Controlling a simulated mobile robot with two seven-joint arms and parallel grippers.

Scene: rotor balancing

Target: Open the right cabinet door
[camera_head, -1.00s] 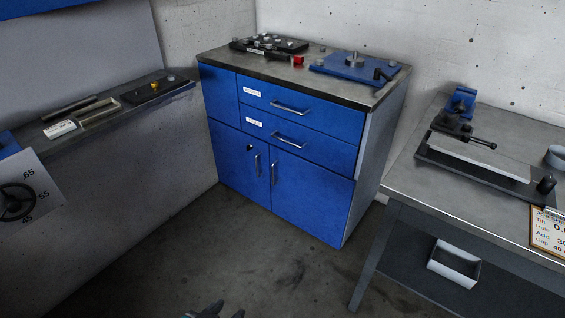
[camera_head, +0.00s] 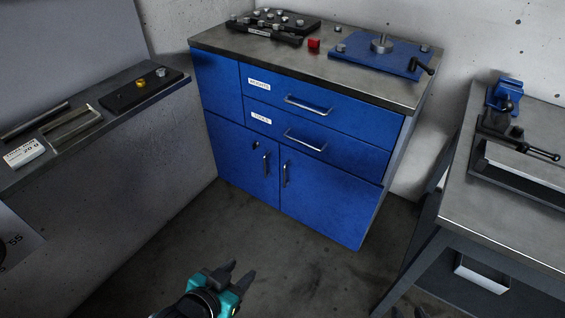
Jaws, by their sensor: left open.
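The blue cabinet (camera_head: 220,90) stands against the back wall with its doors and drawers shut. Its right door (camera_head: 330,200) is closed flush, with a vertical metal handle (camera_head: 285,170) near its left edge.
A grey workbench (camera_head: 460,225) stands close to the right of the cabinet. A grey counter (camera_head: 85,100) runs along the left. The floor (camera_head: 300,270) before the doors is clear.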

